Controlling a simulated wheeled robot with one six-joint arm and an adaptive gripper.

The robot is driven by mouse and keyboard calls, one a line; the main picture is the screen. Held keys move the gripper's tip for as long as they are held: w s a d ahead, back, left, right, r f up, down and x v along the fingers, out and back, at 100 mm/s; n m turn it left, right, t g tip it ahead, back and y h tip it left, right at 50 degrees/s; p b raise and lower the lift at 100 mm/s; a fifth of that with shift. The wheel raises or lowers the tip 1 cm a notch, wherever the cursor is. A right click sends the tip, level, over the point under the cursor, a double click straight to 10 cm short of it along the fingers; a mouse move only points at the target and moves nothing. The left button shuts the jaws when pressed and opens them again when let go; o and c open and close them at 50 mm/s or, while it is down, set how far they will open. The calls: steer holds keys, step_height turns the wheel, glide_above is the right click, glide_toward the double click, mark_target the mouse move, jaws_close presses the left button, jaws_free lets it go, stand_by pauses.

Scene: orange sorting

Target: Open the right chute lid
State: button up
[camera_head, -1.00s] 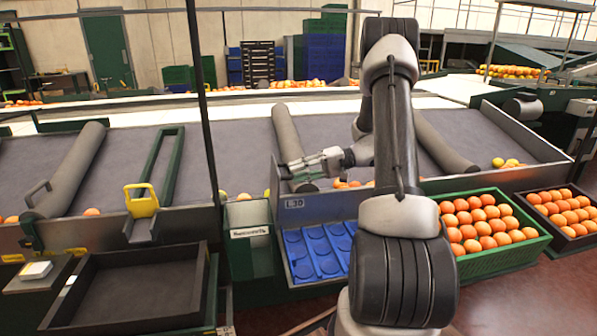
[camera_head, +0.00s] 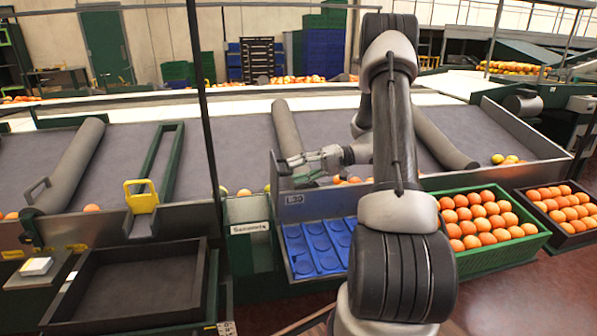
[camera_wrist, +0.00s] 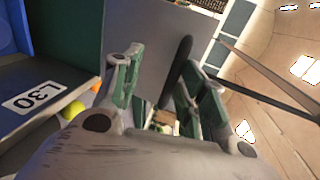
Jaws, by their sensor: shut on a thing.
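The right chute is the blue one with the "L30" label (camera_head: 294,199), with blue round-patterned pads (camera_head: 318,250) in its floor. A thin grey-blue panel (camera_head: 275,175), which I take for its lid, stands upright at the chute's left side. My gripper (camera_head: 290,164) is at this panel, reaching in from the right. In the wrist view the grey panel (camera_wrist: 146,28) carries a dark oblong handle (camera_wrist: 176,70). My gripper (camera_wrist: 160,95) has its green-grey fingers on either side of the handle and is shut on it. The exact contact is partly hidden.
A green crate of oranges (camera_head: 495,250) stands right of the chute, with a dark crate of oranges (camera_head: 562,207) beyond. A dark empty tray (camera_head: 135,285) and a yellow handle (camera_head: 141,197) are at left. My arm hides the chute's right part.

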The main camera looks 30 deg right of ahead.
steer(key=v, duration=1.2)
